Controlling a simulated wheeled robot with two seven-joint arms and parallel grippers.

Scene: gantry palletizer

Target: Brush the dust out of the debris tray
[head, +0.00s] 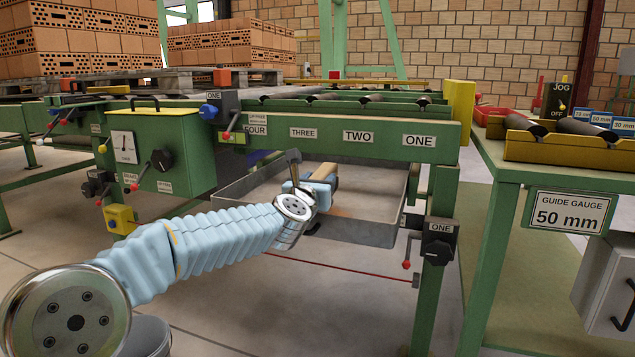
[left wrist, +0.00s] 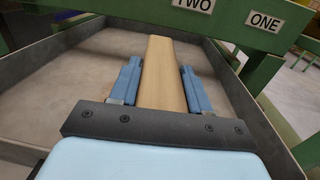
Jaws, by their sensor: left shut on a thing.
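The debris tray (head: 352,229) is a wide, shallow grey metal tray under the green roller frame. Its wall also shows in the left wrist view (left wrist: 24,82). My left gripper (head: 322,184) is over the tray, shut on a light wooden piece, which looks like the brush handle (left wrist: 166,62). Its two blue fingers press on both sides of the wood in the left wrist view. The brush's bristles are hidden, so I cannot tell whether they touch the tray floor. A faint tan patch, perhaps dust (head: 362,212), shows on the floor. My right gripper is not in view.
A green beam (head: 380,138) with number labels crosses low above the tray's back part. A green leg (head: 437,262) with a black switch box (head: 439,240) stands at the tray's right. A green control box (head: 160,150) with levers is at the left. A red cable (head: 340,268) runs below the tray.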

